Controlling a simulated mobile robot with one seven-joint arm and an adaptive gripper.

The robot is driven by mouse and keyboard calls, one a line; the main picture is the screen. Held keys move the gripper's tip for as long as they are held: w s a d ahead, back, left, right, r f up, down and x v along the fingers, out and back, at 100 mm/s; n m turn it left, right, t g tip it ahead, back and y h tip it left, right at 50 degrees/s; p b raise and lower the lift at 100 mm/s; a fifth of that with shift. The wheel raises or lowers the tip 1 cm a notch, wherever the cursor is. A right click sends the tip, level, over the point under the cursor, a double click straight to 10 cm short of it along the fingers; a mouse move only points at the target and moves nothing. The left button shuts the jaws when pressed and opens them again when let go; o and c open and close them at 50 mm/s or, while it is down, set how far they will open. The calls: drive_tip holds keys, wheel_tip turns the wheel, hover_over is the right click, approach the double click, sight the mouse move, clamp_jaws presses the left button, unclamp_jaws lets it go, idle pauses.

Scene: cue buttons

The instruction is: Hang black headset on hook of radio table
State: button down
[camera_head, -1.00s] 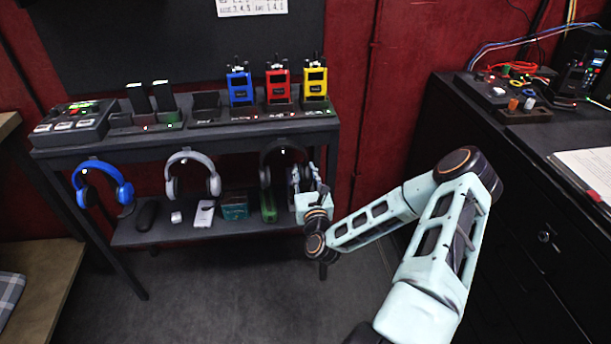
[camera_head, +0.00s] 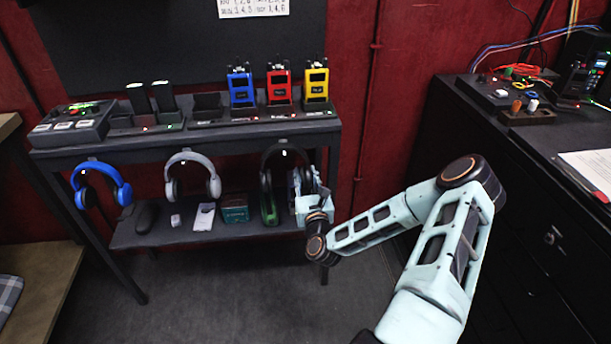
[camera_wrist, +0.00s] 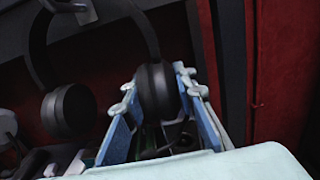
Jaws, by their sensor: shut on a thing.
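The black headset (camera_head: 267,180) is under the right end of the radio table (camera_head: 200,137), its band up near the table's front edge. In the wrist view its far ear cup (camera_wrist: 68,111) hangs free at left. Its near ear cup (camera_wrist: 156,90) sits between the fingers of my gripper (camera_wrist: 158,100), which is shut on it. In the head view my gripper (camera_head: 302,186) is at the headset's right side. A pale hook piece (camera_wrist: 72,6) shows at the band's top in the wrist view; whether the band rests on it I cannot tell.
A blue headset (camera_head: 102,163) and a grey headset (camera_head: 193,156) hang to the left. Blue, red and yellow radios (camera_head: 316,84) stand on the tabletop. Small boxes (camera_head: 235,208) lie on the lower shelf (camera_head: 160,234). A black cabinet (camera_head: 480,180) stands at right.

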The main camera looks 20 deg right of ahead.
drive_tip(key=c, duration=1.5)
unclamp_jaws()
